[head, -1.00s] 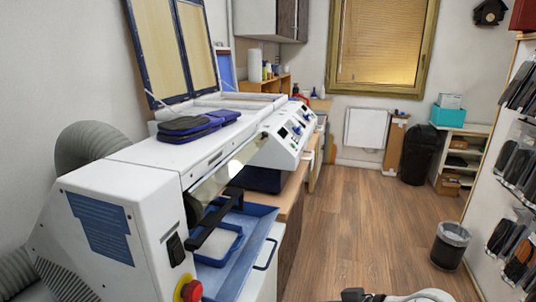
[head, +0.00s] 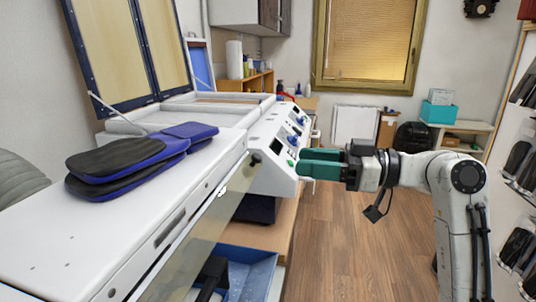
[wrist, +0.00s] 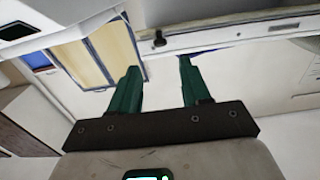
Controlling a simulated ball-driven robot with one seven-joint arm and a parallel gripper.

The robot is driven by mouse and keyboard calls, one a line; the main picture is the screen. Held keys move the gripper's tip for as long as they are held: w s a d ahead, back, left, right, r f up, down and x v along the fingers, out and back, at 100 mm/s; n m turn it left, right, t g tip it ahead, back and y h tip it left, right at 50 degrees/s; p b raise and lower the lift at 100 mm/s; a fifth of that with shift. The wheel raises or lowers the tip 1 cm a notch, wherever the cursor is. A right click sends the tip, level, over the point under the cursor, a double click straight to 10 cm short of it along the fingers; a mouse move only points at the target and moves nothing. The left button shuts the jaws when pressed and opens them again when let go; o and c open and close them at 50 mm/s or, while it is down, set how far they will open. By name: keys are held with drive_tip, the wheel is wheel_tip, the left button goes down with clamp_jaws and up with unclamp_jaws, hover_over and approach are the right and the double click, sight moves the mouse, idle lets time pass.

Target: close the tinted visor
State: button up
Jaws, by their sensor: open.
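The tinted visor (head: 190,244) is a see-through brownish pane along the front edge of the white machine (head: 55,245) in the head view. It hangs at a slant from the machine's top edge, over the blue tray below. My gripper (head: 299,162) is to the right of the visor's far end, in front of the control panel in the picture. Its two green fingers point left, are apart and hold nothing. The fingers (wrist: 158,65) also show in the wrist view, with a white machine edge beyond them. I cannot tell whether they touch anything.
Blue and black insole pads (head: 130,160) lie on top of the machine. The control panel (head: 280,140) with knobs stands behind the visor's far end. A blue tray (head: 245,262) is below the visor. The wooden floor (head: 345,245) to the right is open.

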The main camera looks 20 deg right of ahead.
sight(261, 158)
drive_tip(key=p+x, duration=0.1)
drive_tip(key=x, duration=0.7)
drive_tip(key=shift+p, duration=0.3)
drive_tip(key=shift+c, duration=0.4)
clamp_jaws()
